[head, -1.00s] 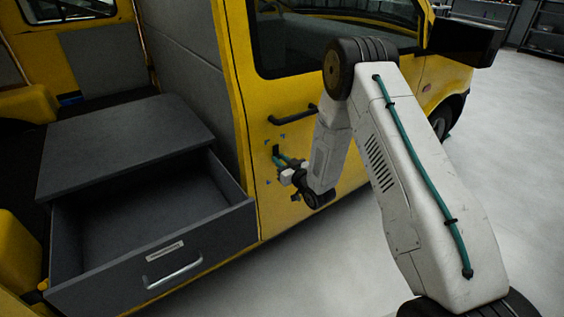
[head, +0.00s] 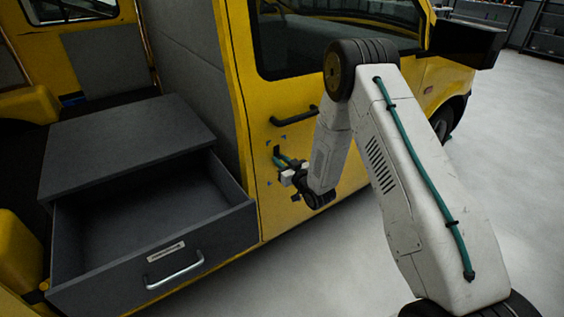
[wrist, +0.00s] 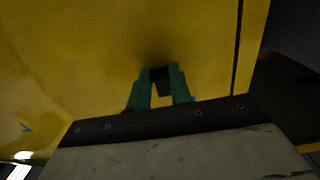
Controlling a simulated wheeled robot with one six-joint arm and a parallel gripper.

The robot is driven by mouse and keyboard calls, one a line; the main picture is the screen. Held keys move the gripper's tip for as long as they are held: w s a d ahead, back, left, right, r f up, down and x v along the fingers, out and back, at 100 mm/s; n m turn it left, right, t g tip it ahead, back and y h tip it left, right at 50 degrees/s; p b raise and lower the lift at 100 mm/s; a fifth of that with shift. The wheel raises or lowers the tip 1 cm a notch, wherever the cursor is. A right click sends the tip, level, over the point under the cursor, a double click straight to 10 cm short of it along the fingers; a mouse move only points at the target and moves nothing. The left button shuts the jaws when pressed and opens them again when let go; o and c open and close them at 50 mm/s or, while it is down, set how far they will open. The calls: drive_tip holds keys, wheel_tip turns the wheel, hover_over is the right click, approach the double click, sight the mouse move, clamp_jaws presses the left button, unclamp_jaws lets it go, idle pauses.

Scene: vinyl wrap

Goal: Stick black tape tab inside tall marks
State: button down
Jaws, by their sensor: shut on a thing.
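My gripper (head: 279,158) is at the yellow van door (head: 262,204), below the dark door handle (head: 295,116). Its teal fingers also show in the wrist view (wrist: 160,83), shut on a small black tape tab (wrist: 160,73). The tab also shows as a dark patch at the fingertips in the head view (head: 276,149). It is at or very near the door surface; I cannot tell whether it touches. Small blue marks are on the door around the gripper, one up right (head: 283,137) and one below left (head: 269,184). One blue mark (wrist: 25,128) shows at the wrist view's left.
An open grey drawer (head: 222,218) sticks out left of the door, under a grey top (head: 125,143). The door mirror (head: 465,42) juts out at the upper right. The floor (head: 520,150) to the right is clear.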

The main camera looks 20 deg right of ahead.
drive_tip(key=c, duration=1.2)
unclamp_jaws()
drive_tip(key=shift+v, duration=3.85)
